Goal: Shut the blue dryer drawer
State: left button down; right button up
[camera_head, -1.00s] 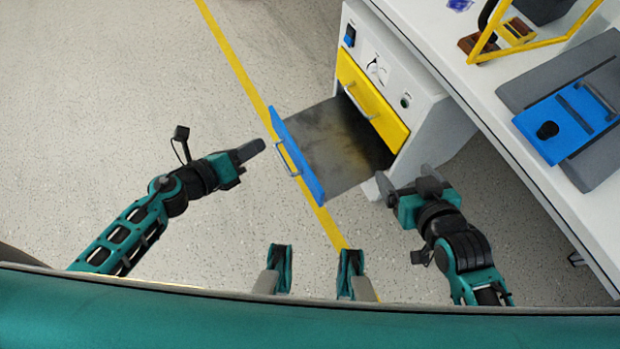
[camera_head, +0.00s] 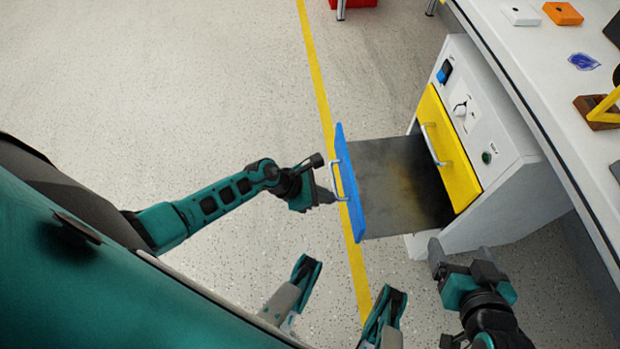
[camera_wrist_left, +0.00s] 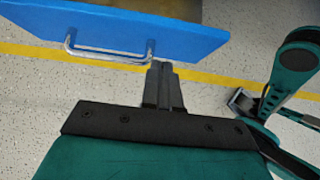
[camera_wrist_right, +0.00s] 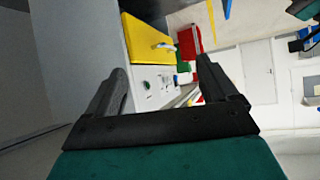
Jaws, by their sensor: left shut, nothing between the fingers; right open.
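The blue dryer drawer (camera_head: 350,185) is pulled well out of the white dryer cabinet (camera_head: 520,205), its blue front at the left and its dark inside (camera_head: 400,185) showing. A silver handle (camera_head: 339,181) is on the front; the front also shows in the left wrist view (camera_wrist_left: 180,38). My left gripper (camera_head: 332,197) is shut and empty, close to the front near the handle's lower end; I cannot tell whether it touches. My right gripper (camera_head: 462,252) is open and empty, beside the cabinet's near lower corner.
A yellow drawer (camera_head: 448,150) is shut in the cabinet above the blue one. A white table (camera_head: 545,90) runs along the right with small items on it. The floor left of the drawer is open, crossed by a yellow line (camera_head: 318,75).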

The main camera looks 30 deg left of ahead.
aim_at(353, 198)
pick_arm(q)
jog(key=w+d, duration=0.2)
jog(key=d, duration=0.1)
jog(key=shift+f, duration=0.15)
jog(key=shift+w+d, duration=0.25)
jog(key=shift+d, duration=0.1)
pick_arm(e)
jog(key=shift+w+a+r, duration=0.15)
jog(key=shift+a+r, duration=0.05)
